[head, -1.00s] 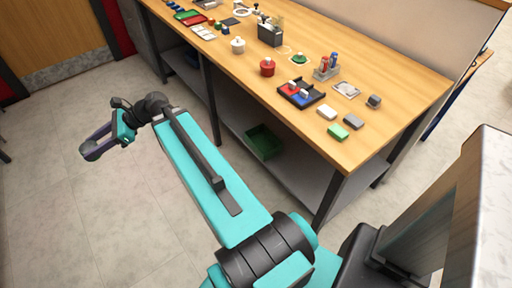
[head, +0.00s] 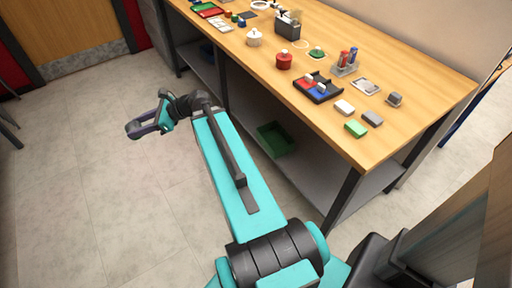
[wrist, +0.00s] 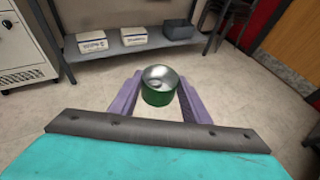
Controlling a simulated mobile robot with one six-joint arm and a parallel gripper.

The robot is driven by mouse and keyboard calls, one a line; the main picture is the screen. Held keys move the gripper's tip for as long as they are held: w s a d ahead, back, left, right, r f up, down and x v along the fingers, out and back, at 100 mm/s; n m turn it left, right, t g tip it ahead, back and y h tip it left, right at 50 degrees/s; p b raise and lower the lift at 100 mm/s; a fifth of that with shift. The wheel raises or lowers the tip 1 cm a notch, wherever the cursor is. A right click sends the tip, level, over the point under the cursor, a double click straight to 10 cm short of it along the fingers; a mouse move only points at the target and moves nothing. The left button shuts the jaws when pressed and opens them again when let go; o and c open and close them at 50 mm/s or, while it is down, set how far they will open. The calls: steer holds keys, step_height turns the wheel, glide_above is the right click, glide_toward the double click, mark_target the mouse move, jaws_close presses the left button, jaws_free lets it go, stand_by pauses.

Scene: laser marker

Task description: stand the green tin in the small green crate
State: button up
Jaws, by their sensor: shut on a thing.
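My gripper (wrist: 158,98) is shut on the green tin (wrist: 157,97), which has a shiny metal top and sits between the two purple fingers in the wrist view. In the head view my gripper (head: 143,130) is out over the open floor, left of the workbench; the tin cannot be made out there. A small green crate (head: 284,150) stands on the lower shelf of the workbench, apart from my gripper. It looks empty from here.
The wooden workbench (head: 420,88) carries a red pot (head: 284,61), a black tray (head: 329,97), blocks and tins. Its lower shelf (head: 309,172) is mostly bare around the crate. In the wrist view, boxes (wrist: 92,42) stand on another low shelf. The floor is clear.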

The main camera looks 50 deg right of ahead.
mark_target(271, 150)
steer(key=s+d+f+m+t+h+b, duration=0.1)
steer(key=d+f+m+h+b, duration=0.15)
steer(key=d+f, duration=0.4)
steer(key=s+d+f+m+t+h+b, duration=0.1)
steer(key=s+d+f+b, duration=0.15)
steer(key=d+f, duration=0.4)
steer(key=s+d+f+m+h+b, duration=0.3)
steer(key=s+d+f+b, duration=0.2)
steer(key=d, duration=0.5)
steer(key=s+d+f+m+h+b, duration=0.3)
steer(key=s+d+f+h+b, duration=0.1)
steer(key=s+d+f, duration=0.6)
steer(key=s+d+f+m+h+b, duration=0.3)
steer(key=s+d+f+b, duration=0.3)
steer(key=d+f, duration=0.4)
steer(key=shift+s+d+f+h+b, duration=0.2)
steer(key=shift+s+d+h+b, duration=0.15)
steer(key=shift+s, duration=0.4)
steer(key=shift+w+d+f+b, duration=0.1)
steer(key=shift+w+f+b, duration=0.1)
steer(key=shift+b, duration=0.65)
steer(key=shift+w+d+b, duration=0.1)
steer(key=shift+d+b, duration=0.2)
steer(key=shift+b, duration=0.75)
steer(key=b, duration=0.3)
steer(key=d+b, duration=0.1)
steer(key=b, duration=0.1)
steer(key=shift+w+d+f+b, duration=0.1)
steer(key=shift+w+d+b, duration=0.15)
steer(key=shift+b, duration=0.15)
